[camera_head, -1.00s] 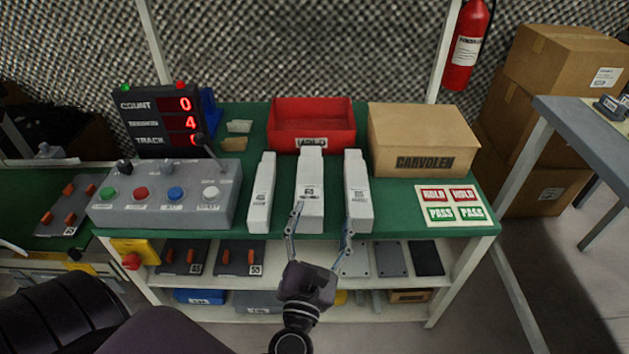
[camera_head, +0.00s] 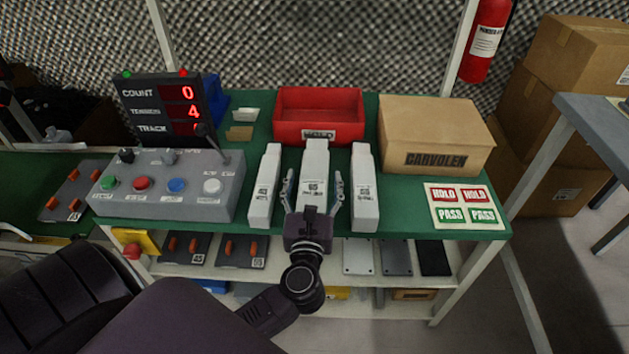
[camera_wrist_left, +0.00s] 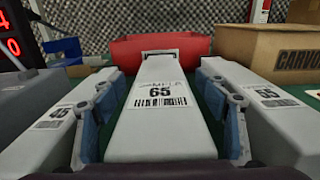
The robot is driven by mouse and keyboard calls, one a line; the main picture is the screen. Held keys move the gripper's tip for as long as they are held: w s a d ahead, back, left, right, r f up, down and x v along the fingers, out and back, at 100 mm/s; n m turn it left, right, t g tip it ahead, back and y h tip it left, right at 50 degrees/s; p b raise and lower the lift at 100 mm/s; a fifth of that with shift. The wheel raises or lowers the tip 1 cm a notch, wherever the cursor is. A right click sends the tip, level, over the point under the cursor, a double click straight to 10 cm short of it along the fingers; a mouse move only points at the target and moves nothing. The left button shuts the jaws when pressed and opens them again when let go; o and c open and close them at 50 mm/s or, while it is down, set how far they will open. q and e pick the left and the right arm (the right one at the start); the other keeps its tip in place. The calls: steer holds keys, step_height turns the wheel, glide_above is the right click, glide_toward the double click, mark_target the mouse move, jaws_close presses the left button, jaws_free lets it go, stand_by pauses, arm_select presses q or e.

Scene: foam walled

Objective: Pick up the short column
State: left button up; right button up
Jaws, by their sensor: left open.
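Three pale grey columns lie side by side on the green table top: a left one (camera_head: 264,185), a middle one (camera_head: 316,160) and a right one (camera_head: 364,185). I cannot tell surely which is the short one. My right gripper is not in view.
A red bin (camera_head: 318,112) stands behind the columns and a cardboard box (camera_head: 435,130) behind right. A grey button box (camera_head: 165,190) and a count display (camera_head: 160,115) stand left. A HOLD/PASS card (camera_head: 463,206) lies right. A shelf (camera_head: 300,262) is below.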

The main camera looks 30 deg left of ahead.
arm_select(q)
steer(key=c, duration=0.6)
jaws_close()
steer(key=shift+r, duration=0.15)
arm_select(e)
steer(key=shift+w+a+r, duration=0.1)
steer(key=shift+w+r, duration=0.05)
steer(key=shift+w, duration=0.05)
arm_select(q)
steer(key=shift+r, duration=0.15)
steer(key=shift+w+r, duration=0.1)
steer(key=shift+r, duration=0.05)
step_height(320, 180, up, 8)
steer(key=p, duration=0.3)
steer(key=shift+r, duration=0.15)
steer(key=shift+r+p, duration=0.45)
steer(key=shift+r, duration=0.15)
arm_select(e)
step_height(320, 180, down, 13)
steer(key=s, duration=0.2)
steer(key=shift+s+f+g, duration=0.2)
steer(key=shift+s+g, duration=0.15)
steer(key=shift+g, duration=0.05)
